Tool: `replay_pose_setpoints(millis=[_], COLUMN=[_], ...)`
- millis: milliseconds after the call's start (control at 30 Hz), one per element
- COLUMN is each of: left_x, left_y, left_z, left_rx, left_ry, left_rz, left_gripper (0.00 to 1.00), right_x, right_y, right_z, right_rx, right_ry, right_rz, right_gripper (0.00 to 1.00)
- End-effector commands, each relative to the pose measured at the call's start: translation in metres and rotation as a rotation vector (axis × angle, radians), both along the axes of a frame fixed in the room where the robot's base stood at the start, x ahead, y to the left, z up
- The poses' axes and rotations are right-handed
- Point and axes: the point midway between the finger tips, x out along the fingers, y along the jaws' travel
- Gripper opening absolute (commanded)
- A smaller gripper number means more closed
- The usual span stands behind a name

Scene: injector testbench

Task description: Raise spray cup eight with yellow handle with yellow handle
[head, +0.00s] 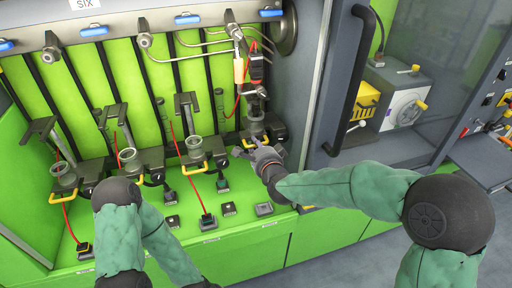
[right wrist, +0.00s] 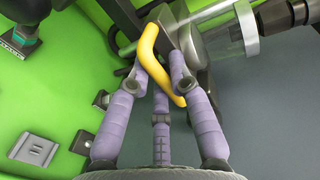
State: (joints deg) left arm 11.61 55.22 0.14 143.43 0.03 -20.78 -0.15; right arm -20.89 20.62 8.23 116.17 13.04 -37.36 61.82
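Several spray cups with yellow handles stand in a row along the green bench in the head view. The rightmost cup (head: 255,124) has its yellow handle (head: 254,143) at its front, facing my right gripper (head: 261,151). In the right wrist view the yellow handle (right wrist: 161,66) lies between the purple fingertips of my right gripper (right wrist: 160,68). The fingers look spread either side of it; firm contact cannot be made out. The clear glass cylinder (right wrist: 215,25) is beyond the handle. My left arm shows at lower left, but its gripper is out of view.
A red and black injector (head: 256,68) hangs above the rightmost cup. Small square sockets (head: 229,209) sit on the bench front. A dark cabinet post with a long handle (head: 352,75) stands just right of my right gripper.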

Motion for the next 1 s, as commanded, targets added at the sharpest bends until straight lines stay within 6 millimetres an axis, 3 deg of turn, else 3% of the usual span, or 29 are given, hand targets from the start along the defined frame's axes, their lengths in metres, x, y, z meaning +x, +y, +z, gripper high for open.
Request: replay_pose_setpoints(millis=[33,533,1000], left_x=[0.000,0.000,0.000], left_y=[0.000,0.000,0.000], left_z=[0.000,0.000,0.000], left_rx=[0.000,0.000,0.000], left_ry=[0.000,0.000,0.000], left_rz=[0.000,0.000,0.000], left_gripper=[0.40,0.40,0.40], right_x=[0.003,-0.002,-0.065], right_y=[-0.001,-0.002,-0.022], right_z=[0.009,0.011,0.022], right_rx=[0.005,0.005,0.004], right_ry=[-0.018,-0.019,-0.012], right_rz=[-0.004,-0.004,-0.001], right_gripper=[0.29,0.29,0.29])
